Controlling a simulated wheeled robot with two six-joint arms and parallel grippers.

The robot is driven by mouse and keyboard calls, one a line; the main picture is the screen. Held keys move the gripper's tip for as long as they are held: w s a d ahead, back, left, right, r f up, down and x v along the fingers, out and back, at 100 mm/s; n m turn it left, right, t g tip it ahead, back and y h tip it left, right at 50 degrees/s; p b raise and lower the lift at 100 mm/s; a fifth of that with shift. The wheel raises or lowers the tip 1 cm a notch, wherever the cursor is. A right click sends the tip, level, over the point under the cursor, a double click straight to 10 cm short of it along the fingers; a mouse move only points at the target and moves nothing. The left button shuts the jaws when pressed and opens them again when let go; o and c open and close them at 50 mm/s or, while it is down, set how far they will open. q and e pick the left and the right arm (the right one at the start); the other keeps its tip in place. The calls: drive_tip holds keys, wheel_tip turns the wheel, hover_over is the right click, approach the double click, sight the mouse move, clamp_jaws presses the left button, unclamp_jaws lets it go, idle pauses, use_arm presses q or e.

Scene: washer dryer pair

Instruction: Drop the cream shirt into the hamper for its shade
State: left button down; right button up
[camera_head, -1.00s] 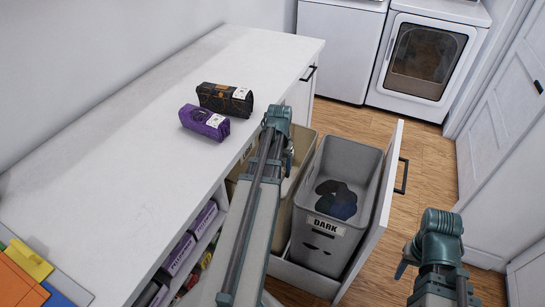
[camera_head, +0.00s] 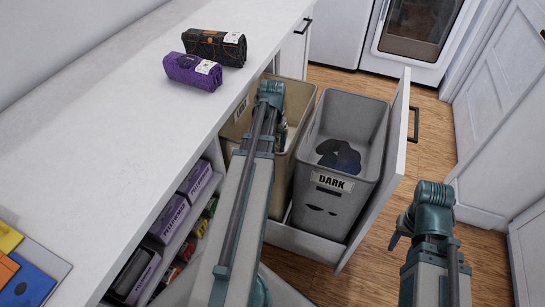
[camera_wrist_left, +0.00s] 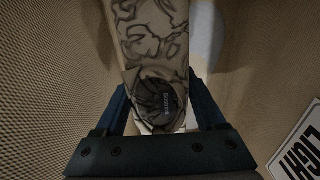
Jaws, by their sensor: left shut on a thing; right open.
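The cream shirt (camera_wrist_left: 155,45), rolled up with dark line patterns, is held between the fingers of my left gripper (camera_wrist_left: 162,115) in the left wrist view. Beige mesh walls of the light hamper (camera_wrist_left: 55,60) surround it there, with part of a "LIGHT" label (camera_wrist_left: 300,145) at lower right. In the head view my left gripper (camera_head: 281,135) points down at the beige hamper (camera_head: 299,97), and my arm hides much of that hamper. My right gripper (camera_head: 398,232) hangs empty to the right of the drawer; its fingers are seen edge-on.
The grey hamper (camera_head: 370,118), labelled "DARK", stands beside the beige one in the pulled-out drawer and holds dark clothes (camera_head: 340,155). The drawer front (camera_head: 396,140) stands to its right. A black roll (camera_head: 214,46) and a purple roll (camera_head: 192,71) lie on the white counter (camera_head: 110,105).

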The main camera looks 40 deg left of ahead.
use_arm(q)
drive_tip(key=shift+f, duration=0.2)
wheel_tip(320, 180, down, 4)
drive_tip(key=b, duration=0.3)
drive_tip(key=shift+r, duration=0.2)
drive_tip(key=shift+f+b, duration=0.1)
drive_tip(key=shift+b, duration=0.25)
drive_tip(key=shift+f+b, duration=0.55)
unclamp_jaws()
drive_tip(key=shift+r, duration=0.2)
wheel_tip(320, 180, up, 13)
drive_tip(key=p, duration=1.3)
